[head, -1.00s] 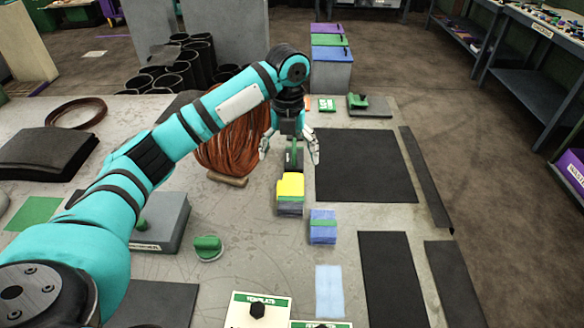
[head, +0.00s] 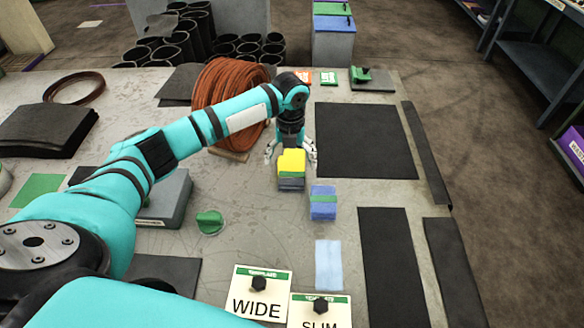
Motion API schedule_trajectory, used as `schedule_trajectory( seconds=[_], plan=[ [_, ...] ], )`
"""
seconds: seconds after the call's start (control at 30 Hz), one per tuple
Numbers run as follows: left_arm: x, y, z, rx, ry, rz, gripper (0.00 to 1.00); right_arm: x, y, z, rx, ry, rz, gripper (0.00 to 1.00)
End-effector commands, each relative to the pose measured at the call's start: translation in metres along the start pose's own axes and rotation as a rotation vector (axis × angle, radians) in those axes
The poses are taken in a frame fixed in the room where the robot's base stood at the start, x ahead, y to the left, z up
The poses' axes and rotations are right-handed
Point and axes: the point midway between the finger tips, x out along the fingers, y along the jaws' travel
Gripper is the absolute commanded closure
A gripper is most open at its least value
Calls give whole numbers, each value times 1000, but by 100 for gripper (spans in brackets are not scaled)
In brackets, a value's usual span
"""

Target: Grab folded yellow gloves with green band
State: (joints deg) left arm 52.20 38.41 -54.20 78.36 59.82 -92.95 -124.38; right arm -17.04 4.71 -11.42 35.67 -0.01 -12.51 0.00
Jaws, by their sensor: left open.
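The folded yellow gloves (head: 291,162) lie on top of a dark grey folded piece (head: 291,184) on the grey table, with a green band at their front edge. My left gripper (head: 291,158) is open, just behind and above the yellow gloves, its fingers spread to their left and right. The gloves partly hide the space between the fingers, and I cannot tell whether the fingers touch them. My right gripper does not show.
A copper-coloured coil (head: 228,90) stands behind on the left. Black mats (head: 362,142) lie to the right. WIDE (head: 262,290) and SLIM (head: 322,315) cards lie in front.

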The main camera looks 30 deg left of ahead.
Motion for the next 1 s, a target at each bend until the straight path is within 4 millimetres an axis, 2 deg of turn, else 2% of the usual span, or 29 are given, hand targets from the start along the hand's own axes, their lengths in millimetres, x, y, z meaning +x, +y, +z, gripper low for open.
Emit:
schedule_trajectory(
  seconds=[0.3, 0.6, 1.0],
  plan=[
    [43, -3, -1, -1, 3, 3, 4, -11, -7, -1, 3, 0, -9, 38],
    [48, -3, -1, 1, 1, 1, 4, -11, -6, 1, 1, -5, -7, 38],
    [48, -3, -1, 0, 1, 2, 56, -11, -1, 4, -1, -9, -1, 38]
  ],
)
